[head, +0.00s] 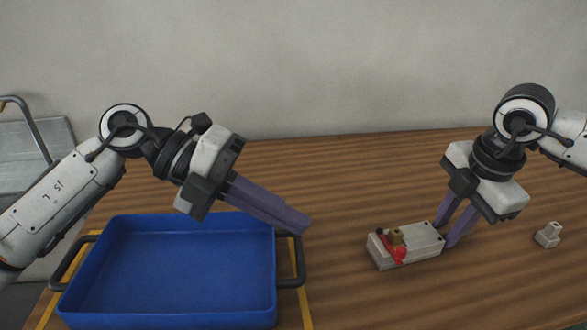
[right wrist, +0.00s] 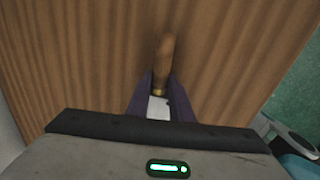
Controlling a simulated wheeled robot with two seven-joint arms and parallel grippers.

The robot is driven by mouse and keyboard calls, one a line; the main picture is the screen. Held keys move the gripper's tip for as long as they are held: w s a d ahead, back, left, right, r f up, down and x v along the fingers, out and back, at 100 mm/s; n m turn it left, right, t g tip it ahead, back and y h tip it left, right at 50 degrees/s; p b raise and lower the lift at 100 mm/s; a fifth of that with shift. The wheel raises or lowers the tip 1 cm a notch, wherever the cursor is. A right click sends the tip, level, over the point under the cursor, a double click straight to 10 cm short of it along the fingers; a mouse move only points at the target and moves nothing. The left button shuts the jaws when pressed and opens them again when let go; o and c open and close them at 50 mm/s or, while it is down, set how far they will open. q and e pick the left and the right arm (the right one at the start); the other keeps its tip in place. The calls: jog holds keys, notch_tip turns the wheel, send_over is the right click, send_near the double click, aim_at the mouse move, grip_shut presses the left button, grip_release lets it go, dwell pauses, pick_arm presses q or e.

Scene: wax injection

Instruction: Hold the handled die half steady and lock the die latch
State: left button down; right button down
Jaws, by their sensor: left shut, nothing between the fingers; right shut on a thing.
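The pale grey die (head: 418,246) lies on the table right of the middle in the head view. A red latch part (head: 399,255) and a small brass-coloured piece (head: 396,237) are at its left end. Whether the latch is locked is too small to tell. My right gripper (head: 443,236) is shut on the handled die half at the right end. The right wrist view shows a brown wooden handle (right wrist: 166,60) beyond the fingers and pale metal (right wrist: 158,110) between them. My left gripper (head: 304,228) is shut and empty, left of the die and apart from it.
An empty blue tray (head: 165,319) with dark side handles stands at the left, below my left arm. A small grey piece (head: 547,235) stands to the right of the die. The wooden table (head: 350,165) is clear behind the die and between the grippers.

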jog(key=c, duration=1.5)
grip_release()
jog(key=shift+r, duration=0.1)
